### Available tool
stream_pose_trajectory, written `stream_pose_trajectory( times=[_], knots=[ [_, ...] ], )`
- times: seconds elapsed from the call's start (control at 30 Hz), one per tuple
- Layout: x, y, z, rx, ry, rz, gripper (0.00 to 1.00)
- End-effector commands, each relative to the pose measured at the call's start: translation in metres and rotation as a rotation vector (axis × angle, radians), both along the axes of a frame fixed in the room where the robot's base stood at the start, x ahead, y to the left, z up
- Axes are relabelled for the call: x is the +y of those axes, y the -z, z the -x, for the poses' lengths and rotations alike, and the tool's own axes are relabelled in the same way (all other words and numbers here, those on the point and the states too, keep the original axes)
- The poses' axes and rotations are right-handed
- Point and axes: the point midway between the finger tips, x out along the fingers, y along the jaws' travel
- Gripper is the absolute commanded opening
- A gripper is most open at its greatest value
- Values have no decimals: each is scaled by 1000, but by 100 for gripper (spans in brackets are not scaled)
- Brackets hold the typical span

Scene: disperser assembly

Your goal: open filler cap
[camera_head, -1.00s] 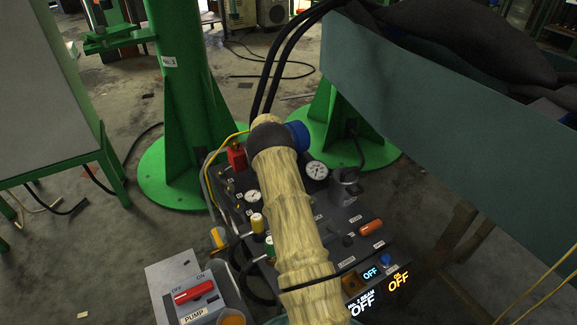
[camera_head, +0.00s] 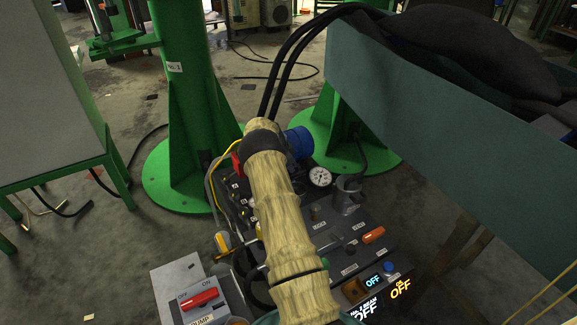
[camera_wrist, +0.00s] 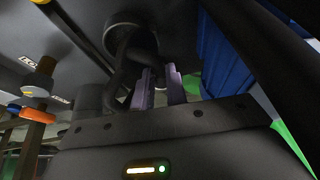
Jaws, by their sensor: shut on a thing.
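In the wrist view, a dark round fitting with a curved dark part, apparently the filler cap (camera_wrist: 125,38), stands out from the dark panel just beyond my fingers. My gripper (camera_wrist: 158,82) has its two purple-grey fingers close together at this dark part, shut on it. The exact contact is in shadow. In the head view my pale-sleeved arm hides the gripper and the cap.
A blue ribbed part (camera_wrist: 222,55) is close on the right of the fingers; it also shows in the head view (camera_head: 299,142). The control panel (camera_head: 325,222) carries a gauge (camera_head: 319,176) and an orange handle (camera_head: 373,235). A red pump switch (camera_head: 198,299) is at lower left.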

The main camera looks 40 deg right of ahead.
Motion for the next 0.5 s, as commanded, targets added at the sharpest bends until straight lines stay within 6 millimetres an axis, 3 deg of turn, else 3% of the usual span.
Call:
stream_pose_trajectory(
  times=[0.3, 0.33, 0.4, 0.5],
  knots=[
    [0, 8, 4, 8, 5, -11, 0],
    [0, 8, 4, 9, 5, -11, 20],
    [-1, 7, 4, 9, 5, -10, 34],
    [0, 5, 3, 7, 4, -7, 36]
  ],
)
